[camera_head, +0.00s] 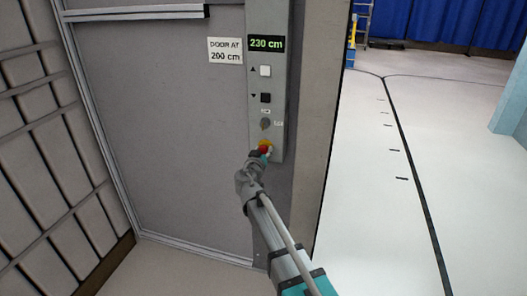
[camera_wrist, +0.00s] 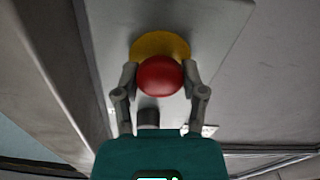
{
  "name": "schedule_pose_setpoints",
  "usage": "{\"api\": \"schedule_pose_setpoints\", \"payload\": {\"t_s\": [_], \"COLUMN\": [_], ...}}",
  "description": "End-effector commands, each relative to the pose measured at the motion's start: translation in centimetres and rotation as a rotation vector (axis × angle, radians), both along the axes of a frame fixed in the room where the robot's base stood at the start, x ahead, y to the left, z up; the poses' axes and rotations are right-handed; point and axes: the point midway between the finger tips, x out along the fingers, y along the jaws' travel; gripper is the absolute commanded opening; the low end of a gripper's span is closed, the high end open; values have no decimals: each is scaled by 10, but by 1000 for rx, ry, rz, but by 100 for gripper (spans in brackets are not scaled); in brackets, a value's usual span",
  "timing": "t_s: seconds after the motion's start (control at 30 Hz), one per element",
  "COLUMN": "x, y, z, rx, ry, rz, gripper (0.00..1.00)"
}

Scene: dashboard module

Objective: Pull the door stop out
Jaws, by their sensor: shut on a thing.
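The door stop is a red mushroom button (camera_wrist: 160,77) on a yellow disc (camera_wrist: 150,42) in the wrist view. In the head view the red button (camera_head: 264,148) is at the bottom of the grey control panel (camera_head: 281,110), partly hidden by my arm. My gripper (camera_wrist: 160,82) has a finger on each side of the red button and is shut on it. In the head view my gripper (camera_head: 264,154) is at the panel's lower end.
The panel has a display reading 230 cm (camera_head: 266,43), a white up button (camera_head: 265,71), a black down button (camera_head: 265,98) and a key switch (camera_head: 265,124). A sign reads "DOOR AT 200 cm" (camera_head: 225,50). Open floor (camera_head: 450,130) lies to the right.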

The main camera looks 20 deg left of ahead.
Motion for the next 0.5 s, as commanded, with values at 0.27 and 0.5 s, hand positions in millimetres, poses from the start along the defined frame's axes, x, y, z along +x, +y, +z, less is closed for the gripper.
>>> {"api": "schedule_pose_setpoints", "payload": {"t_s": [0.27,0.5], "x": [-11,-12], "y": [0,0], "z": [0,0], "rx": [0,1], "ry": [0,1], "rz": [0,0], "gripper": [0,65]}}
